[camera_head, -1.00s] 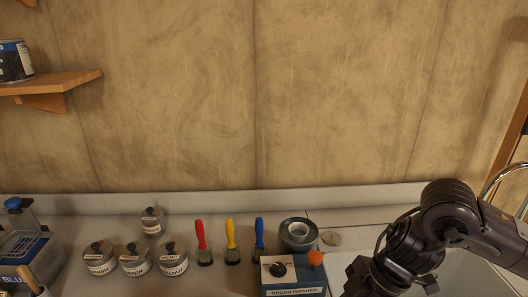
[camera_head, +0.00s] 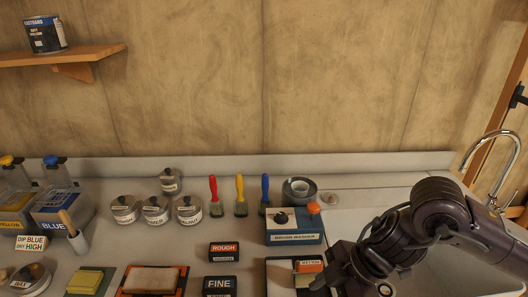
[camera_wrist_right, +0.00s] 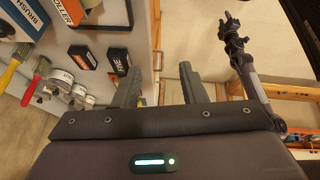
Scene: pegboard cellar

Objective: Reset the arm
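My right arm (camera_head: 440,225) comes in from the right in the head view, bent over the bench beside the sink; its gripper is below the picture's edge. In the right wrist view my right gripper (camera_wrist_right: 157,82) has its two fingers well apart, with nothing between them. A thin dark jointed arm (camera_wrist_right: 245,62) stands at the upper right of that view. It looks like my left arm, but its fingers are too small to read. My left arm is not in the head view.
On the bench are a blue brush washer (camera_head: 294,226), red, yellow and blue brushes (camera_head: 239,196), lidded tins (camera_head: 155,210), ROUGH (camera_head: 224,252) and FINE (camera_head: 220,285) blocks, and a blue tank (camera_head: 62,207). A tap (camera_head: 490,150) stands behind the sink at right. A shelf (camera_head: 60,56) holds a can.

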